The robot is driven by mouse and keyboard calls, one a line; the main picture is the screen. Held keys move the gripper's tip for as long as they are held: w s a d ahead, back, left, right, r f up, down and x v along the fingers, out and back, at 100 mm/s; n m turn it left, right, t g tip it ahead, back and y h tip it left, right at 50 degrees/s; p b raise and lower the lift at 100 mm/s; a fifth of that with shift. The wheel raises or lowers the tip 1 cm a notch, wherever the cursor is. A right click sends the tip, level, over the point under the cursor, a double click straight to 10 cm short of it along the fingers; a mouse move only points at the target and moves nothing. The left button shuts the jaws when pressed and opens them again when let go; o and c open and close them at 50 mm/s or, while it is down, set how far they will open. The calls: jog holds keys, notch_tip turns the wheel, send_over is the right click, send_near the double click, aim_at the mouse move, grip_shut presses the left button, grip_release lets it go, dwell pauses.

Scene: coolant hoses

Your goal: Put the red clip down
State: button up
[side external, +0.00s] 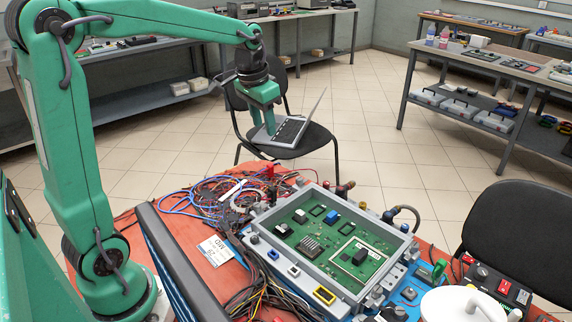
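My gripper (264,116) hangs fingers-down at the upper middle of the side external view, in front of the chair and laptop in the picture. Its green fingers are small here, and I cannot tell whether they are open or shut. No red thing is clearly visible between them. A small upright red piece (269,171) shows below the gripper, at the back edge of the orange table by the cables. It may be the red clip, but it is too small to be sure. A visible gap separates it from the fingers.
The orange table (143,190) holds a grey case with a green circuit board (325,238), tangled cables (205,195) and a dark padded bar (180,258). A white round lid (462,304) is at front right. A chair with a laptop (285,130) stands behind.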

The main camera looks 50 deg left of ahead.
jog(key=s+d+t, duration=0.1)
jog(key=s+d, duration=0.3)
jog(key=s, duration=0.5)
jog(key=s+d+t, duration=0.2)
jog(key=s+d, duration=0.3)
jog(key=s, duration=0.4)
jog(key=shift+s+d+f+h, duration=0.2)
jog(key=shift+s+f+h, duration=0.1)
jog(key=shift+s+f, duration=0.05)
